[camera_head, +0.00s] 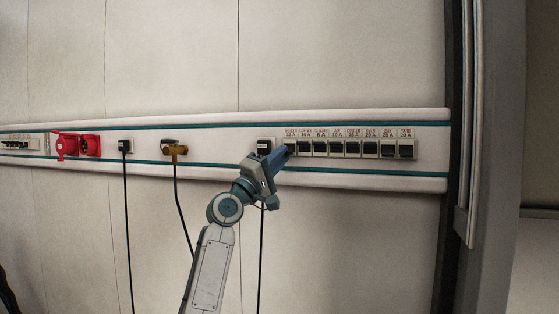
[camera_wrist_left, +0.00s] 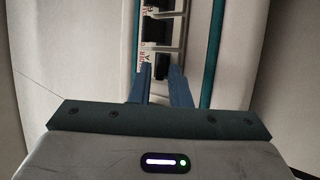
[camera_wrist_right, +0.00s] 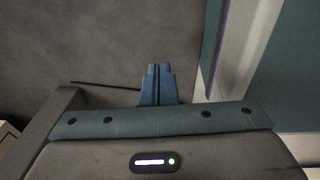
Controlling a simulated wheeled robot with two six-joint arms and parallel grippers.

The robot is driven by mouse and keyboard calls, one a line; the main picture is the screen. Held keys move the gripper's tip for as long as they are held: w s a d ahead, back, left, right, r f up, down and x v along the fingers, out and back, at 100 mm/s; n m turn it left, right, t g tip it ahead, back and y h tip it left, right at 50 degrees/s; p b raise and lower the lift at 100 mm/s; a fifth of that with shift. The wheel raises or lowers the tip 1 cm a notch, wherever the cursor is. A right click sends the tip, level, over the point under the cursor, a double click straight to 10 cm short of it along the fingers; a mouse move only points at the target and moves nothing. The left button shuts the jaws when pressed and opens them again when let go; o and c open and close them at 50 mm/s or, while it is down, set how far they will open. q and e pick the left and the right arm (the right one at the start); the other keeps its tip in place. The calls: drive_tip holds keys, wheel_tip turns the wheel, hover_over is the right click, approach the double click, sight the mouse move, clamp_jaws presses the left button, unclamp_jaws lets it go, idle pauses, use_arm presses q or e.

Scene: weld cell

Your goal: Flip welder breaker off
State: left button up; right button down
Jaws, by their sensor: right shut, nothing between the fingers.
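A row of breakers (camera_head: 350,148) with dark switches and small labels above sits on the wall rail. The leftmost label is partly readable, perhaps as welder; its breaker (camera_head: 291,147) is partly covered by my left gripper (camera_head: 286,152). In the left wrist view, my left gripper (camera_wrist_left: 162,74) has its two blue fingers apart, with the breaker row just beyond the tips. I cannot tell whether the tips touch a switch. My right gripper (camera_wrist_right: 157,68) is shut and empty, away from the breakers.
The white rail (camera_head: 222,150) with teal stripes runs along the panelled wall. Left of the breakers are red sockets (camera_head: 88,145), a brass-coloured plug (camera_head: 174,149) and black cables (camera_head: 127,220) hanging down. A dark door frame (camera_head: 456,200) stands at the right.

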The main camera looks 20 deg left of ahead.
use_arm(q)
drive_tip(key=shift+o, duration=1.1)
